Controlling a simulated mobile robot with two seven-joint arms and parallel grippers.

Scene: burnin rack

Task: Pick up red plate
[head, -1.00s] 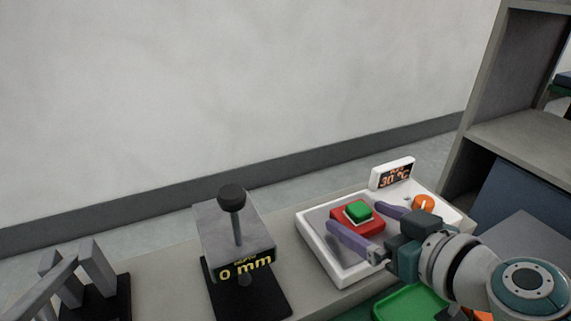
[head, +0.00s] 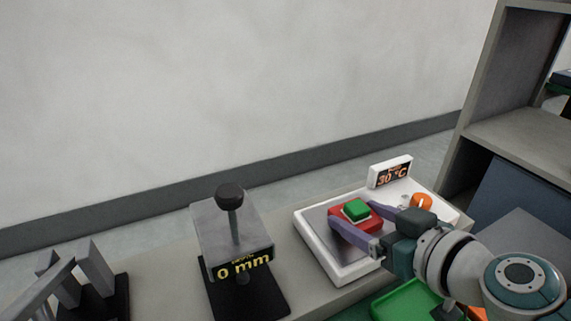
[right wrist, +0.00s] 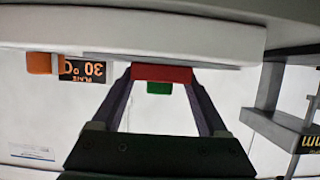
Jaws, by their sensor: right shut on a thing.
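The red plate (head: 361,230) lies on the grey top of the white hotplate (head: 340,262), with a green block (head: 357,208) on it. My right gripper (head: 362,222) reaches in from the right with its purple fingers shut on the two sides of the red plate. In the right wrist view, which is upside down, the red plate (right wrist: 161,73) sits between the fingertips, against or very close to the white hotplate body (right wrist: 180,40). The green block (right wrist: 159,88) shows beside it. My left gripper is not in view.
The hotplate has a 30 °C display (head: 391,172) and an orange knob (head: 421,201). A gauge reading 0 mm (head: 236,240) stands to its left, and a grey rack (head: 88,275) stands further left. A green tray (head: 405,301) is in front. Shelving (head: 510,140) rises at right.

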